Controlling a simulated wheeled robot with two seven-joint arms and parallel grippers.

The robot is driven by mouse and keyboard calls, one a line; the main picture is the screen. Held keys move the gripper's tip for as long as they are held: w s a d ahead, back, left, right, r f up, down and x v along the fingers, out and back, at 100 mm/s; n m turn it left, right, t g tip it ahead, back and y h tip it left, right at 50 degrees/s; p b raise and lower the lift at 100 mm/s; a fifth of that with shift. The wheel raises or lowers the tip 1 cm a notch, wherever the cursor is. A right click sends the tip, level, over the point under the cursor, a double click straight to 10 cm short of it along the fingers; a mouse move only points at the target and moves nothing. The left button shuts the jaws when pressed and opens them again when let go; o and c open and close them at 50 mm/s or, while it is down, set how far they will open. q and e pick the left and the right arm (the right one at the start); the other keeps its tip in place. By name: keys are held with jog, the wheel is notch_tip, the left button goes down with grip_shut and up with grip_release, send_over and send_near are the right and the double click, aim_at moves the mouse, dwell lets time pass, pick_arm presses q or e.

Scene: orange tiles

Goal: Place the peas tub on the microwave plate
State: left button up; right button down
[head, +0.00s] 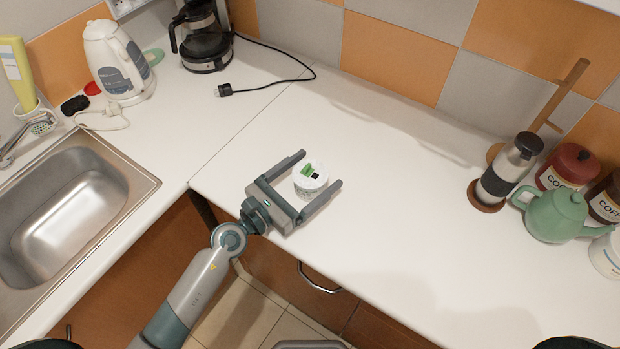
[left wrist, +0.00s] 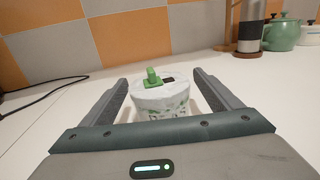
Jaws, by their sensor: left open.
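My left gripper (head: 322,168) is open, with one finger on each side of the tub. In the left wrist view the tub (left wrist: 161,100) sits between the two open fingers (left wrist: 160,88), with a gap visible on each side. No microwave or microwave plate shows in either view. My right gripper is not in view.
A sink (head: 70,210), a kettle (head: 116,62) and a coffee maker (head: 203,40) are at the left. A flask (head: 508,170), a green teapot (head: 556,214) and red and dark canisters (head: 568,166) stand at the right. The counter's middle (head: 400,210) is clear.

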aim_at(323, 165)
pick_arm(q)
jog(key=shift+p+x, duration=0.4)
jog(key=shift+x, duration=1.6)
jog(key=shift+r, duration=0.1)
jog(key=c, duration=1.3)
jog(key=shift+r, duration=0.1)
jog(key=shift+c, duration=0.2)
jog(key=shift+r+p, duration=0.7)
jog(key=shift+p, duration=0.1)
jog(key=s+d+r+p, duration=0.5)
jog(key=d+r+p, duration=0.3)
jog(key=d+r, duration=0.1)
jog(key=shift+s+d+r, duration=0.25)
jog(key=shift+s+d, duration=0.15)
jog(key=shift+d, duration=0.1)
